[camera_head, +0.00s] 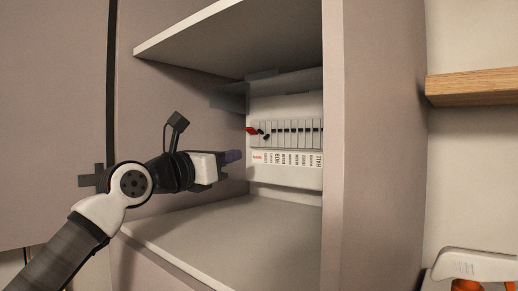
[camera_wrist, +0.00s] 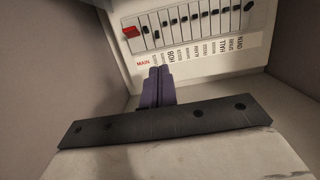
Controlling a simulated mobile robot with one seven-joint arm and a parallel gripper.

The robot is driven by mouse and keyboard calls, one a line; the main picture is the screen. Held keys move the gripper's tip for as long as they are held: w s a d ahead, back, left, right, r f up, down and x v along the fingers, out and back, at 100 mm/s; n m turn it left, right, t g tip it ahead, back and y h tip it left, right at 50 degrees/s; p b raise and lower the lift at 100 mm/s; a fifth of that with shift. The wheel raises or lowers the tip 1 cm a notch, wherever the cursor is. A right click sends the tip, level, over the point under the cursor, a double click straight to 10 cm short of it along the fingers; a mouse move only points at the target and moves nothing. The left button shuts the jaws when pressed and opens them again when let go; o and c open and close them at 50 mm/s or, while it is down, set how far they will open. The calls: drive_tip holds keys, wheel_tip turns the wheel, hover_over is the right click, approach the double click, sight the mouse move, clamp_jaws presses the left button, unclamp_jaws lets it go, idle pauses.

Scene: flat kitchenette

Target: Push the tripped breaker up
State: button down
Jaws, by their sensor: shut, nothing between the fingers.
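The breaker panel (camera_head: 284,165) is a white box at the back of an open cabinet, with a row of black switches and labels below. One black switch (camera_head: 266,137), second to the right of the red main switch (camera_head: 252,130), sits lower than its neighbours. In the wrist view this low switch (camera_wrist: 156,35) also shows below the line of the others. My gripper (camera_head: 236,156) has purple fingers, shut together and empty. It is to the left of the panel and below the switch row. In the wrist view the fingertips (camera_wrist: 160,70) overlap the label strip below the low switch.
A cabinet shelf (camera_head: 225,42) lies above, and the cabinet floor (camera_head: 225,225) below. A grey raised cover (camera_head: 275,83) hangs over the panel's top. The cabinet's right wall (camera_head: 334,150) stands close to the panel. Free room lies below my gripper.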

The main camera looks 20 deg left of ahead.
sight(269, 146)
drive_tip(key=p+x, duration=0.4)
drive_tip(key=x, duration=0.4)
drive_tip(key=shift+w+d+r, duration=0.2)
drive_tip(key=shift+w, duration=0.05)
drive_tip(key=shift+w+d+f+p, duration=0.1)
drive_tip(key=shift+w+d+p, duration=0.1)
drive_tip(key=shift+w+p, duration=0.4)
